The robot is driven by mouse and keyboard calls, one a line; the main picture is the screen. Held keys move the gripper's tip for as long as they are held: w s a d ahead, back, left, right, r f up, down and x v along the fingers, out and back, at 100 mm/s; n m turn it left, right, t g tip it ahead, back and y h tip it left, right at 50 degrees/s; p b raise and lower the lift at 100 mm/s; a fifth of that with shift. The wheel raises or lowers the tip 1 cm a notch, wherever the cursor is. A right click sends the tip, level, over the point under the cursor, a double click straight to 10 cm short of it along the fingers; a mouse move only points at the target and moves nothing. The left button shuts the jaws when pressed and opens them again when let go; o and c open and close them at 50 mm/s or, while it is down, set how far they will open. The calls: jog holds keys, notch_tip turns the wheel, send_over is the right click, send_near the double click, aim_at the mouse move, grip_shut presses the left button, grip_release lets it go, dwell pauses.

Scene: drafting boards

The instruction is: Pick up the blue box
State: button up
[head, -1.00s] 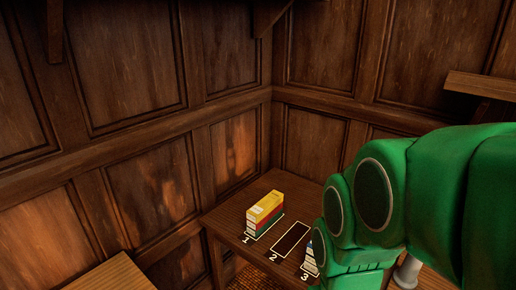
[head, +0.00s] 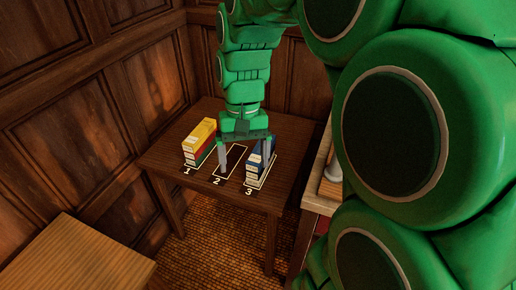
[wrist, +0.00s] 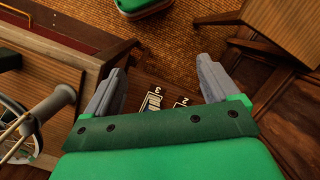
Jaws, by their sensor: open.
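The blue box (head: 256,161) is in the small stack on spot 3 of the dark wooden table (head: 166,158), in the head view. It lies at the top, with paler layers under it. My gripper (head: 245,164) points down over the table, open and empty. Its left finger shows over spot 2 and its right finger overlaps the blue box's top; I cannot tell whether they touch. In the wrist view my gripper (wrist: 160,88) has its fingers wide apart. Marks 3 and 2 show between them, and the palm hides most of the stack.
A stack with a yellow box (head: 200,133) on top, red and green below, stands on spot 1. Spot 2 (head: 230,165) is an empty outlined rectangle. A lighter wooden surface (head: 80,262) is at the lower left. Another piece of furniture (head: 318,190) stands close right of the table.

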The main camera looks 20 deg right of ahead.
jog(key=w+d+f+m+y, duration=0.15)
jog(key=w+d+f, duration=0.25)
jog(key=w, duration=0.4)
jog(key=w+d+f+m, duration=0.2)
jog(key=w+d+f, duration=0.15)
jog(key=w, duration=0.45)
jog(key=w+d+f+m, duration=0.1)
jog(key=w+d+f, duration=0.25)
jog(key=w, duration=0.55)
jog(key=w+d+f, duration=0.1)
jog(key=d+f, duration=0.1)
jog(key=f, duration=0.1)
jog(key=w+d+f+m, duration=0.1)
jog(key=w+d+f, duration=0.1)
jog(key=w+d+f+m, duration=0.1)
jog(key=w+d+f, duration=0.1)
jog(key=d+f, duration=0.1)
jog(key=shift+f+g+y, duration=0.25)
jog(key=shift+f+g, duration=0.05)
jog(key=shift+f, duration=0.05)
jog(key=shift+d+f+m, duration=0.15)
jog(key=shift+f+m, duration=0.1)
jog(key=shift+f, duration=0.4)
jog(key=shift+x, duration=3.65)
jog(key=shift+d, duration=0.2)
jog(key=c, duration=1.2)
